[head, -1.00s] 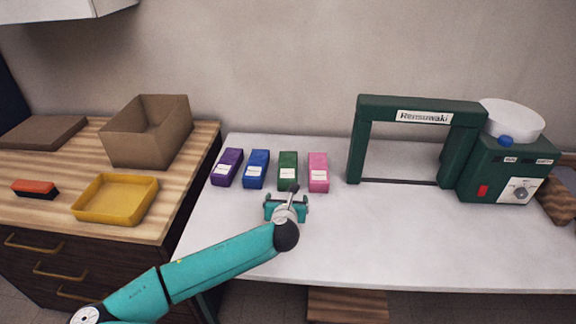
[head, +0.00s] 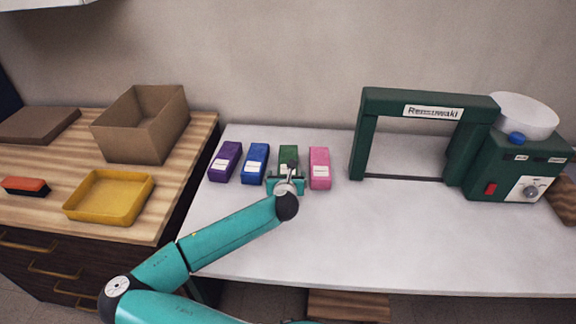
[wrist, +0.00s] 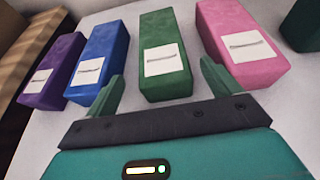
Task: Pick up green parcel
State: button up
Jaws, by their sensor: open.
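The green parcel (head: 288,154) lies on the white table between the blue and pink parcels. My gripper (head: 286,180) is at its near end and hides part of it in the head view. In the wrist view the green parcel (wrist: 163,40) shows with a white label on top, just beyond the fingers. My gripper (wrist: 162,88) is open and empty there, with one finger to each side of the parcel's near end. I cannot tell whether the fingers touch it.
A blue parcel (head: 255,163) and a purple parcel (head: 225,161) lie to the left, a pink parcel (head: 319,168) close to the right. A dark green arch machine (head: 366,135) stands further right. A yellow tray (head: 108,218) and cardboard box (head: 135,135) are on the wooden counter. The table front is clear.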

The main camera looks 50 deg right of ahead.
jog(key=x, duration=0.5)
jog(key=shift+w+d+r, duration=0.1)
jog(key=shift+d, duration=0.3)
jog(key=c, duration=1.3)
